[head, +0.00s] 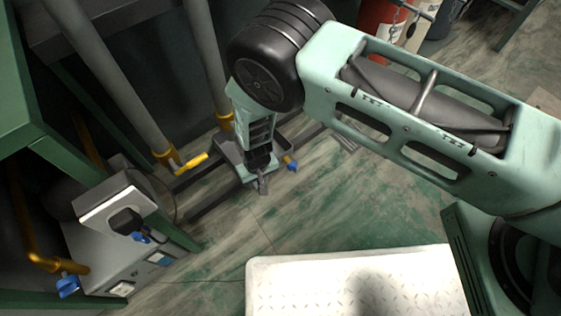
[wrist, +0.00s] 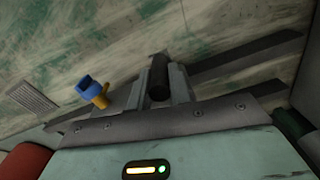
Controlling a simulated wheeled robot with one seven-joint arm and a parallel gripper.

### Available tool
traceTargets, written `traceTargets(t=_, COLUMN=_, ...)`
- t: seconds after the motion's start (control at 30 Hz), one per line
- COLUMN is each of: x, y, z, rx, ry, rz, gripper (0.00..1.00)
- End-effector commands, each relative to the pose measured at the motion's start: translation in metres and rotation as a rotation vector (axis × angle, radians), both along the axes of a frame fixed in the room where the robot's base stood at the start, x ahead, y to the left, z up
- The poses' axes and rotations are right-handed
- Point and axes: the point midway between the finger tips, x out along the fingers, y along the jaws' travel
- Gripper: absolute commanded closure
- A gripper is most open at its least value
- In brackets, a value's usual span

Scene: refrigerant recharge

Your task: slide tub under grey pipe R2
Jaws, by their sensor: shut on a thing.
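A shallow grey tub (head: 229,150) sits low on the floor at centre-left in the head view, partly hidden behind my gripper. My gripper (head: 261,176) points down at its near side and is shut. In the wrist view, a short black bar (wrist: 159,78) shows between the jaws of my gripper (wrist: 163,82); it looks like the tub's handle. A brass tap with a blue knob (head: 291,164) is beside the gripper, also in the wrist view (wrist: 92,90). Two grey pipes, left (head: 105,75) and right (head: 207,55), come down with brass ends. I see no R2 label.
Dark rails (head: 205,202) run along the floor on both sides of the tub. A grey machine (head: 120,235) with blue knobs stands at left. A white tread plate (head: 350,280) is in front. A red cylinder (head: 378,20) stands at the back. Open floor lies at centre right.

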Motion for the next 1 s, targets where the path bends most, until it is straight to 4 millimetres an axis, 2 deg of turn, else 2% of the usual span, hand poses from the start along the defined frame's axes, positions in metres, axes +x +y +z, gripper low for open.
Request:
traceTargets(t=0.1, x=-0.015, y=0.020, z=0.000, rx=0.000, ry=0.001, rz=0.005, gripper=1.00)
traceTargets(t=0.3, x=-0.028, y=0.037, z=0.000, rx=0.000, ry=0.002, rz=0.002, gripper=1.00)
traceTargets(t=0.77, x=-0.031, y=0.042, z=0.000, rx=0.000, ry=0.001, rz=0.000, gripper=1.00)
traceTargets(t=0.8, x=-0.031, y=0.042, z=0.000, rx=0.000, ry=0.001, rz=0.000, gripper=0.77)
traceTargets(t=0.87, x=-0.031, y=0.042, z=0.000, rx=0.000, ry=0.001, rz=0.000, gripper=0.61)
traceTargets(t=1.0, x=-0.030, y=0.042, z=0.000, rx=0.000, ry=0.001, rz=0.000, gripper=0.59)
